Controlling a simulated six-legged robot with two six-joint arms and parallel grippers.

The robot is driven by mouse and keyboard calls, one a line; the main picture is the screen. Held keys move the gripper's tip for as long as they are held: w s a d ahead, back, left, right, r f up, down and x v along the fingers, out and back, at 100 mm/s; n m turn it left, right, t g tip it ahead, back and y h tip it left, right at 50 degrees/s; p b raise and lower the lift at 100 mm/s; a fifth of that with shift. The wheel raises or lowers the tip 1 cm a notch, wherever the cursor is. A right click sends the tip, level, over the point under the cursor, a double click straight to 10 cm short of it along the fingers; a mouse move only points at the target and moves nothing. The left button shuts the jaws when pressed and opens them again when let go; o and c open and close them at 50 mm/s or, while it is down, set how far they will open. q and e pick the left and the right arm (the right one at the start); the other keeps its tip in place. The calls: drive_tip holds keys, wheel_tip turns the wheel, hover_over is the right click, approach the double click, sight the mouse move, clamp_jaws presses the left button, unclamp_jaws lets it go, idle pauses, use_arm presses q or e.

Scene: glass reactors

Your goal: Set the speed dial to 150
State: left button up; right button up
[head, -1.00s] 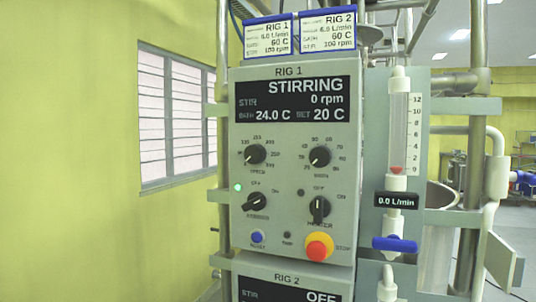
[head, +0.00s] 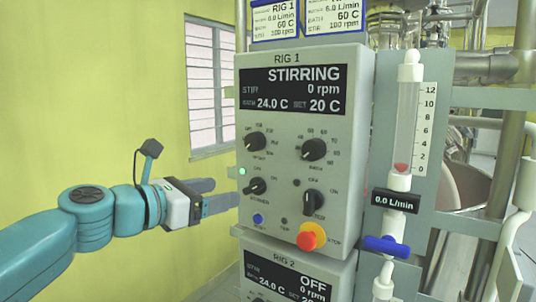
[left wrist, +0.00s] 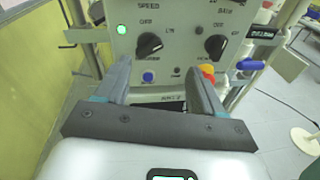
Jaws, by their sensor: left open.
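The speed dial (head: 256,142) is a black knob at the upper left of the grey RIG 1 panel (head: 330,240). The RIG 1 display (head: 293,90) reads STIRRING, 0 rpm, 24.0 C and set 20 C. My left gripper (head: 222,194) is open and empty. It is left of the panel, lower than the speed dial and beside the stirrer switch (head: 256,187). In the left wrist view the open fingers (left wrist: 157,80) point at the panel, with the stirrer switch (left wrist: 149,44) between and above them. The speed dial's knob is out of that view. My right gripper is not in view.
A second dial (head: 314,149), the heater switch (head: 313,202), a blue reset button (head: 257,218) and a red stop button (head: 309,237) share the panel. A flow tube with a blue valve (head: 387,246) stands to the right. Free room lies left of the panel.

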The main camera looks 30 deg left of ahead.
use_arm(q)
drive_tip(key=s+r+t+y+p, duration=0.1)
drive_tip(key=s+r+t, duration=0.1)
drive_tip(key=s+r, duration=0.5)
drive_tip(key=p, duration=0.4)
approach(251, 141)
drive_tip(key=shift+y, duration=0.3)
drive_tip(key=w, duration=0.5)
drive_tip(key=w+d, duration=0.1)
drive_tip(key=w, duration=0.1)
drive_tip(key=shift+w+r, duration=0.2)
drive_tip(key=shift+w, duration=0.2)
drive_tip(key=shift+w+d, duration=0.15)
drive_tip(key=shift+w, duration=0.2)
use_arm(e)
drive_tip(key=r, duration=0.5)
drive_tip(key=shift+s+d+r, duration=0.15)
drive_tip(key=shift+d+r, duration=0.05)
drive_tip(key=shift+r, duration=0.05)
use_arm(q)
drive_tip(key=shift+w, duration=0.2)
drive_tip(key=c, duration=1)
